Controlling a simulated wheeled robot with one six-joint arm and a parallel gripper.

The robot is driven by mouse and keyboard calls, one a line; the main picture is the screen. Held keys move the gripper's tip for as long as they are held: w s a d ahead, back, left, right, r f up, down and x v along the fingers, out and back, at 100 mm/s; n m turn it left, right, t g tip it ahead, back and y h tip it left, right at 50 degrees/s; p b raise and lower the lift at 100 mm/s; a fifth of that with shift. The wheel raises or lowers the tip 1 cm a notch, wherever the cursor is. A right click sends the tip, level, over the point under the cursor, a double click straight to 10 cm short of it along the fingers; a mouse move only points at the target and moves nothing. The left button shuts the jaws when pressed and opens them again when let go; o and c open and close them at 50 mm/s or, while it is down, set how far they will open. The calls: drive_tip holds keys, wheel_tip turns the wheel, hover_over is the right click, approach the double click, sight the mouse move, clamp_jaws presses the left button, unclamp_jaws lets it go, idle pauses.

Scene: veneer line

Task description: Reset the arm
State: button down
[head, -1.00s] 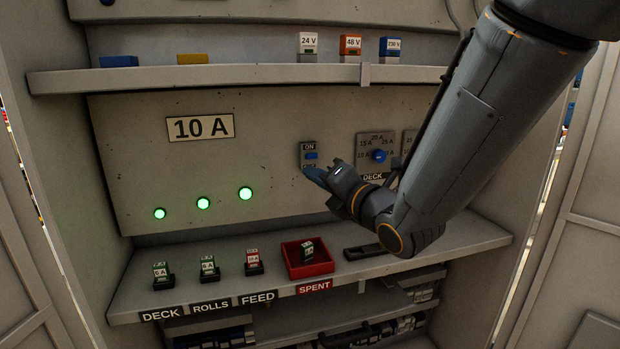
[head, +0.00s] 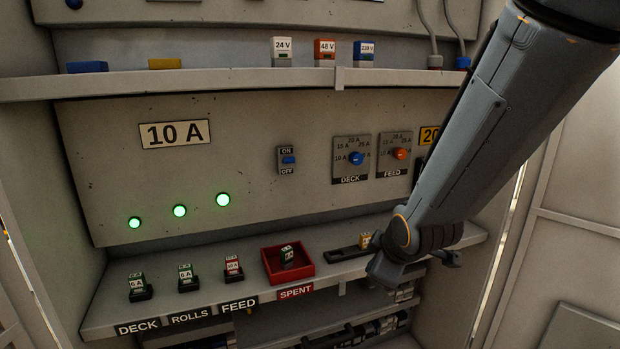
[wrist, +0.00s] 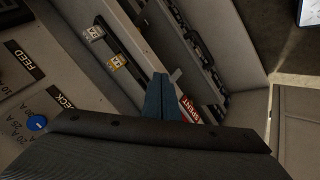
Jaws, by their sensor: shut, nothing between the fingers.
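My arm (head: 490,120) comes down from the upper right in the head view. Its wrist is bent beside the right end of the lower ledge. My gripper shows in the wrist view (wrist: 160,82), its two blue-grey fingers together with nothing between them. In the head view its fingertips are hard to make out. The gripper is apart from the ON/OFF switch (head: 288,160) on the panel. It is close to the front of the lower ledge (head: 210,312), and I cannot tell the exact gap.
Fuses stand at DECK (head: 137,286), ROLLS (head: 186,277) and FEED (head: 233,267). A red SPENT tray (head: 271,270) holds one fuse. A black holder (head: 340,254) with a yellow fuse (head: 365,240) is near my wrist. Three green lamps (head: 179,211) are lit. An upper shelf (head: 200,84) juts out.

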drive_tip(key=s+d+f+m+g, duration=0.2)
drive_tip(key=s+m+g, duration=0.1)
drive_tip(key=s+m, duration=0.3)
drive_tip(key=s+d+f+m+g+h, duration=0.1)
drive_tip(key=s+d+f+m+g, duration=0.2)
drive_tip(key=s+m, duration=0.3)
drive_tip(key=s+g, duration=0.1)
drive_tip(key=s, duration=0.2)
drive_tip(key=shift+s+d+m, duration=0.2)
drive_tip(key=shift+d+m, duration=0.1)
